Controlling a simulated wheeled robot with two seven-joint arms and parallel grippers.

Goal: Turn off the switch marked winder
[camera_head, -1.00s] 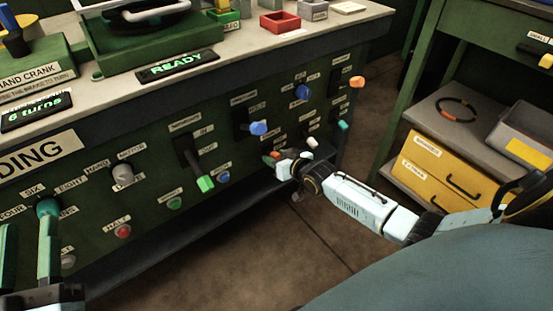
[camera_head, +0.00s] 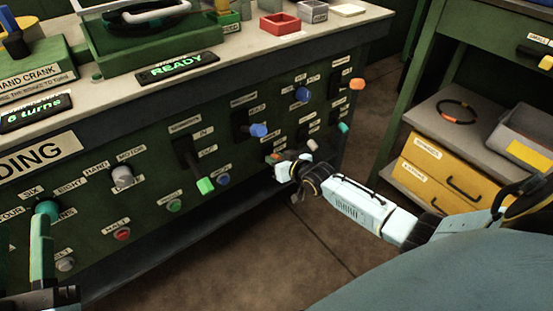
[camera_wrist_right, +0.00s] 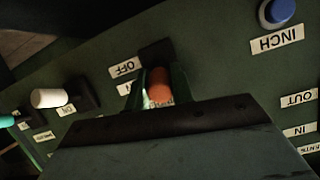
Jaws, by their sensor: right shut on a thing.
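A small switch with an orange-red knob (camera_wrist_right: 158,86) shows in the right wrist view, with an OFF label (camera_wrist_right: 124,68) beside it. A second label by it is mostly hidden. My right gripper (camera_wrist_right: 154,92) has a finger on each side of the knob and is shut on it. In the head view my right gripper (camera_head: 279,163) is at the lower right part of the green panel and covers most of this switch. I cannot read the word winder. My left gripper (camera_head: 42,240) is at the lower left, partly cut off, its visible finger in front of a teal selector knob (camera_head: 47,207).
A white-capped switch (camera_wrist_right: 48,98) and a blue INCH button (camera_wrist_right: 276,12) sit close by. The panel (camera_head: 100,225) carries several other levers and buttons, including a green-tipped lever (camera_head: 205,186). A shelf with yellow drawers (camera_head: 440,170) stands at the right. Floor between is clear.

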